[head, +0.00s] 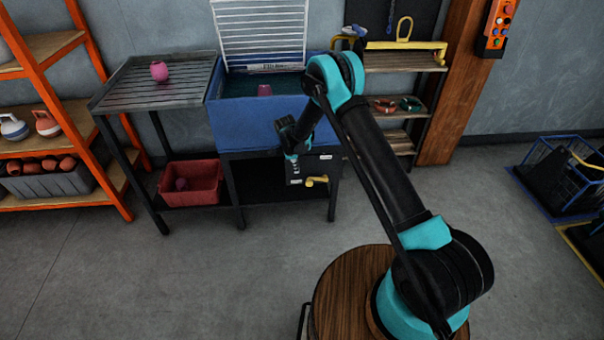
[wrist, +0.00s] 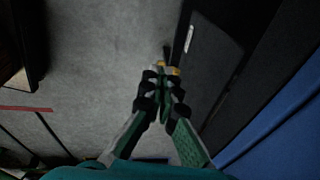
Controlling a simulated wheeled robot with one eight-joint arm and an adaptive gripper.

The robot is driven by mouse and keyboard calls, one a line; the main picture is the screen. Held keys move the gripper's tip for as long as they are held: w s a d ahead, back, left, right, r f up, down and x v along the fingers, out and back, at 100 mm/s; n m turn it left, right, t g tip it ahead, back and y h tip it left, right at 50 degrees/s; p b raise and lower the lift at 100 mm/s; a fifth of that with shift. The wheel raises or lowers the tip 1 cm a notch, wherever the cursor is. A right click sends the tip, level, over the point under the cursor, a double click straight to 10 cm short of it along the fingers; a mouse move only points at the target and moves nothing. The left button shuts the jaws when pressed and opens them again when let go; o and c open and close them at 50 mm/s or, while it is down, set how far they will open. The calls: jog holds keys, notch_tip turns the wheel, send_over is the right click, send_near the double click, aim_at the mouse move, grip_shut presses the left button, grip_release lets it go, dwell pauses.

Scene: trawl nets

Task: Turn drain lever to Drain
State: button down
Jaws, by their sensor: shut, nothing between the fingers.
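The drain lever (head: 317,181) is a small yellow handle on a dark panel (head: 322,166) below the blue sink, at the middle of the head view. It points roughly sideways there. White labels sit on the panel, too small to read. My gripper (wrist: 162,88) is shut and empty. In the wrist view, yellow parts of the lever (wrist: 174,70) show just beyond and beside the fingertips, and the fingers hide the rest. In the head view, my gripper hangs just left of the lever. I cannot tell whether they touch.
The blue sink (head: 250,122) stands above the panel, with a slatted drain table (head: 135,88) on its left holding a pink float (head: 159,71). A red crate (head: 190,184) is on the lower shelf. The floor in front is clear.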

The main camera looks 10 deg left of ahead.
jog(key=shift+s+a+r, duration=0.3)
jog(key=shift+a+r, duration=0.3)
jog(key=shift+r, duration=0.05)
jog(key=shift+s+a+r, duration=0.25)
jog(key=shift+a+r, duration=0.3)
jog(key=shift+r, duration=0.05)
jog(key=s+d+r+n+y, duration=0.1)
jog(key=s+d+r+n, duration=0.3)
jog(key=d+r, duration=0.85)
jog(key=s+d+r+n, duration=0.4)
jog(key=s+d+r, duration=0.1)
jog(key=d+r, duration=0.7)
jog(key=s+d+n+t, duration=0.1)
jog(key=s+d+n, duration=0.1)
jog(key=s+d, duration=0.3)
jog(key=s+d+n, duration=0.3)
jog(key=s+d, duration=0.2)
jog(key=s, duration=0.6)
jog(key=s+d+n+t, duration=0.1)
jog(key=s+d+n, duration=0.1)
jog(key=s+d, duration=0.4)
jog(key=s, duration=0.3)
jog(key=shift+r+n+t+y, duration=0.3)
jog(key=shift+r+n, duration=0.05)
jog(key=shift+n, duration=0.05)
